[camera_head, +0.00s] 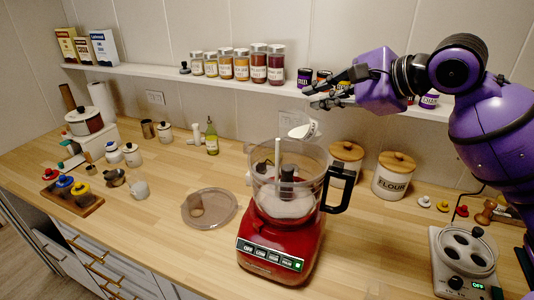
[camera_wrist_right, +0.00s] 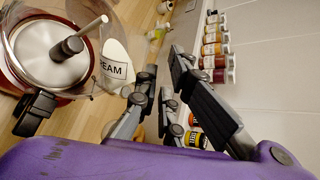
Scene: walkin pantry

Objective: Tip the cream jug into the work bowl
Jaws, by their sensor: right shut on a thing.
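The white cream jug (camera_head: 304,131) hangs in the air above the back right rim of the work bowl and looks tilted. In the right wrist view it shows as a white body (camera_wrist_right: 113,68) with part of the word "CREAM", beside the bowl rim. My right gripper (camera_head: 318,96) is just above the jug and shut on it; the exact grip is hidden. Its fingers also show in the right wrist view (camera_wrist_right: 165,105). The clear work bowl (camera_head: 317,177) sits on a red food processor base (camera_head: 275,238), with pale contents low inside. My left gripper is out of view.
The clear lid (camera_head: 209,208) lies on the counter left of the processor. Two wooden-lidded canisters (camera_head: 393,180) stand behind, at right. A shelf (camera_head: 200,75) with jars (camera_head: 258,65) runs along the wall near my right gripper.

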